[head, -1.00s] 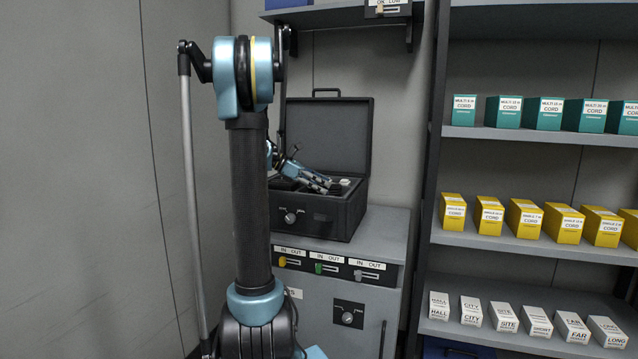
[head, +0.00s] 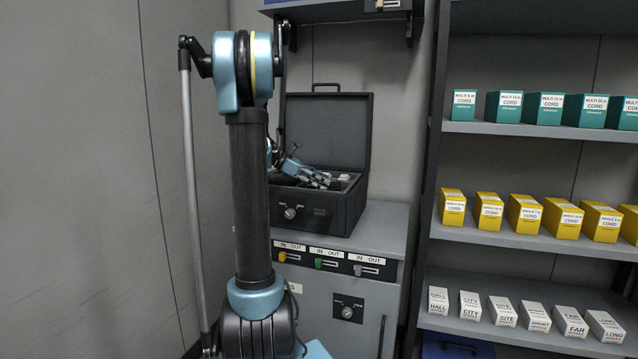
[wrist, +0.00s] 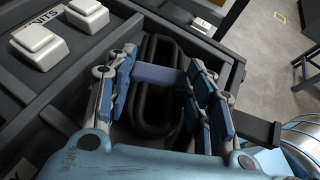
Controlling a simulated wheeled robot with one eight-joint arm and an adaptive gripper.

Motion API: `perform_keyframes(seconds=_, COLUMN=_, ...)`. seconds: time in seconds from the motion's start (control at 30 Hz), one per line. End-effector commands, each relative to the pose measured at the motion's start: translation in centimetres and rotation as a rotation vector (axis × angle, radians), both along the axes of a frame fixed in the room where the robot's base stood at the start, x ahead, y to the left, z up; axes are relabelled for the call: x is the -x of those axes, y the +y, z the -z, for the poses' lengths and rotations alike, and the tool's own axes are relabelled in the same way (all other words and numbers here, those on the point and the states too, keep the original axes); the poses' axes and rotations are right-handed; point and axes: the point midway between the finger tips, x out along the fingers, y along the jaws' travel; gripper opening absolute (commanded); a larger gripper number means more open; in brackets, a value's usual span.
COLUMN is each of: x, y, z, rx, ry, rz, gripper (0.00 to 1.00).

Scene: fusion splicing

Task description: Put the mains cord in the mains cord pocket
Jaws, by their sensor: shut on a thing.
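The mains cord (wrist: 150,112) is a black coiled bundle with a bluish-grey band (wrist: 158,77) around it, seen in the wrist view. My gripper (wrist: 160,82) has its blue-padded fingers on both sides of the bundle and is shut on it at the band. The cord sits down inside a dark-walled pocket (wrist: 224,64) of the open black case. Whether the cord rests on the pocket floor is hidden. In the head view, my gripper (head: 312,176) reaches low into the case (head: 345,212), and the cord cannot be made out.
The case's raised lid (head: 330,125) stands behind my gripper. White blocks (wrist: 38,45) sit in the neighbouring compartment at left. The case stands on a grey cabinet (head: 385,235) with IN/OUT sliders. Shelves (head: 540,130) of labelled boxes stand at right.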

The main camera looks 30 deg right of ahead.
Motion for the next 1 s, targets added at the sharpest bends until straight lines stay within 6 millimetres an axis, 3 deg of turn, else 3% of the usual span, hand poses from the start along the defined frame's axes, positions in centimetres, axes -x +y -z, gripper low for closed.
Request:
perform_keyframes(seconds=0.07, x=0.0, y=0.0, z=0.1, rx=0.0, ry=0.0, rz=0.0, gripper=0.19)
perform_keyframes(seconds=0.1, x=0.0, y=0.0, z=0.1, rx=0.0, ry=0.0, rz=0.0, gripper=0.55)
perform_keyframes(seconds=0.2, x=0.0, y=0.0, z=0.1, rx=0.0, ry=0.0, rz=0.0, gripper=0.71)
perform_keyframes(seconds=0.67, x=-0.3, y=0.7, z=-0.2, rx=0.0, ry=0.0, rz=-0.001, gripper=0.71)
perform_keyframes(seconds=1.0, x=-2.8, y=5.3, z=-3.0, rx=0.0, ry=0.0, rz=-0.004, gripper=0.71)
